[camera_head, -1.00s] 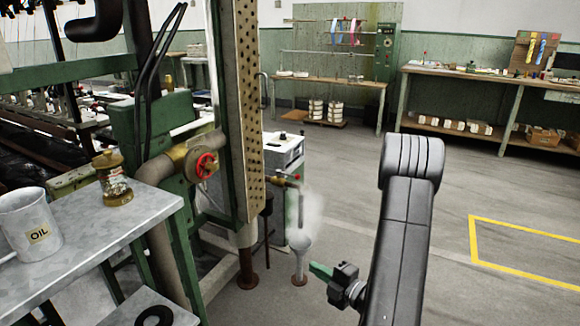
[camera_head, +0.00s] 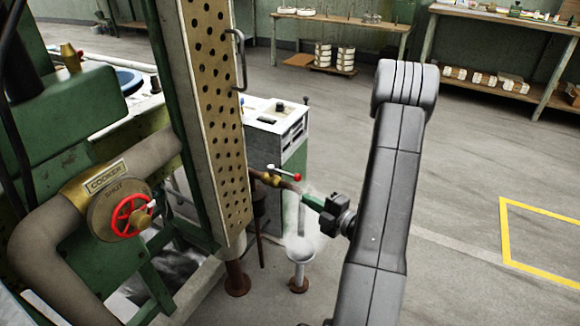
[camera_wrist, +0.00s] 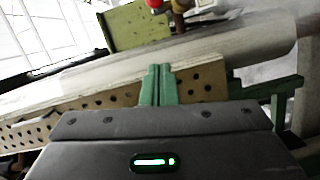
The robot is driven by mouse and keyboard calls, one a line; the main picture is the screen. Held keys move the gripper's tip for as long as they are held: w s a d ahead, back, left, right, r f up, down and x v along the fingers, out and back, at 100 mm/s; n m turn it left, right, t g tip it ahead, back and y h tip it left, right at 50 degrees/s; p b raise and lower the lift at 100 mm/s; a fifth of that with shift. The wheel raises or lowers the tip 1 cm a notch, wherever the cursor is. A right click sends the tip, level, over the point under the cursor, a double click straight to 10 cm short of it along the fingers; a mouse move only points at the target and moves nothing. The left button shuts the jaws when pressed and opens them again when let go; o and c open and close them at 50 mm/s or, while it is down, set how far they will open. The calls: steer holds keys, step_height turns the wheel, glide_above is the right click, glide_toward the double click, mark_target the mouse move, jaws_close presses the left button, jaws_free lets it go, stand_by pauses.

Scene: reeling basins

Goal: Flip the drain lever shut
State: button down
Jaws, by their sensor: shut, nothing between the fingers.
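The drain lever (camera_head: 284,173), a thin bar with a red end, sits on a brass valve (camera_head: 270,180) at the end of a short pipe in the head view. A pale stream with mist falls below the pipe's outlet into a funnel-shaped drain (camera_head: 300,248) on the floor. My gripper (camera_head: 312,202) is shut and empty, its green fingers just right of and below the lever, seemingly apart from it. In the wrist view my gripper (camera_wrist: 158,85) points forward with its fingers together. A red part and brass show at that view's top edge, partly cut off.
A perforated column (camera_head: 215,110) stands left of the valve, with a white-topped cabinet (camera_head: 278,125) behind. A red handwheel (camera_head: 131,215) marked shut is on the large pipe at left. Open floor lies to the right, with a yellow-lined area (camera_head: 540,250).

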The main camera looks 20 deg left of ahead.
mark_target(284, 173)
stand_by(0.5)
steer(key=w+a+f, duration=0.1)
steer(key=w+a, duration=0.6)
steer(key=a, duration=0.2)
stand_by(0.4)
steer(key=shift+w+a+f+b, duration=0.1)
steer(key=shift+w+b, duration=0.05)
steer(key=shift+b, duration=0.25)
